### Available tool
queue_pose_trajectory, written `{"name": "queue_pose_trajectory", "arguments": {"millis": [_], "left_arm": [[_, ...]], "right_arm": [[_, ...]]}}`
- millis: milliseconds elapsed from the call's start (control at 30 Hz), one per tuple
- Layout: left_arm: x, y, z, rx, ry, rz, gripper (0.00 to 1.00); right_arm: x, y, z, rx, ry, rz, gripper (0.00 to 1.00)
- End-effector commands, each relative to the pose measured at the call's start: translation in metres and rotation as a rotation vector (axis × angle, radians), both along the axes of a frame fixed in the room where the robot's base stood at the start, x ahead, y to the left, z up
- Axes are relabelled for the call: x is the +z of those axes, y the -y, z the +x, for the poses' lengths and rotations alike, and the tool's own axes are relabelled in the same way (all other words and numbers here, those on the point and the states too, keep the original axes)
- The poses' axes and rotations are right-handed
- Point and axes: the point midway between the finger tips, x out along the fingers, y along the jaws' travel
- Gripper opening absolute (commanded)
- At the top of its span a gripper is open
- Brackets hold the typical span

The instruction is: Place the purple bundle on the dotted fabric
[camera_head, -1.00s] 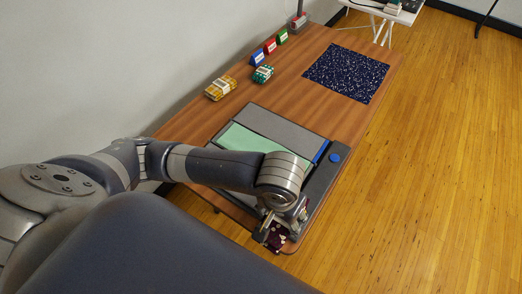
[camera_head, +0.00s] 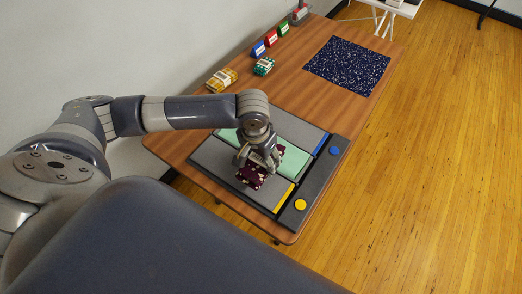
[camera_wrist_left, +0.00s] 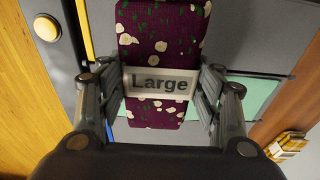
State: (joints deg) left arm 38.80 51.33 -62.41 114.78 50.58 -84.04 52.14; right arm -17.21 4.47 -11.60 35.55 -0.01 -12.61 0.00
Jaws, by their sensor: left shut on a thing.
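The purple bundle (camera_head: 251,176) has a floral print and a pale band. In the left wrist view the purple bundle (camera_wrist_left: 160,38) shows the word "Large" on the band. My left gripper (camera_head: 259,158) is shut on it, with its fingers at both sides of the band. It is over the grey and green tray; I cannot tell how far above. The dotted fabric (camera_head: 347,66) is a dark blue, white-speckled square lying flat on the far right part of the table, apart from the bundle. My right gripper is not in view.
The tray's dark frame (camera_head: 325,168) has a blue button (camera_head: 335,151) and a yellow button (camera_head: 300,204). A yellow bundle (camera_head: 221,80), a green bundle (camera_head: 264,66) and blue, red and green signs (camera_head: 271,39) stand along the wall side. Bare table (camera_head: 310,108) lies between tray and fabric.

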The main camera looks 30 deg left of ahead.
Motion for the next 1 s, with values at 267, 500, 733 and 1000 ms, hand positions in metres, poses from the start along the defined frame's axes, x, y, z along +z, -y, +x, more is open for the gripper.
{"name": "queue_pose_trajectory", "arguments": {"millis": [267, 500, 733, 1000], "left_arm": [[-0.033, 0.003, -0.003, -0.003, -0.005, -0.002, 0.28], [-0.034, 0.003, -0.003, -0.003, -0.005, -0.002, 0.28], [-0.04, 0.003, -0.004, -0.004, -0.007, -0.003, 0.74], [-0.039, 0.003, -0.003, -0.003, -0.005, -0.002, 0.8]], "right_arm": [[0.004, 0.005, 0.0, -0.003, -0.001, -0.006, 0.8], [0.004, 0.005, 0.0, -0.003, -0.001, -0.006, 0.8], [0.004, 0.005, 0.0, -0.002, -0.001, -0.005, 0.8], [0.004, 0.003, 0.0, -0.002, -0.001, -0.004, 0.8]]}}
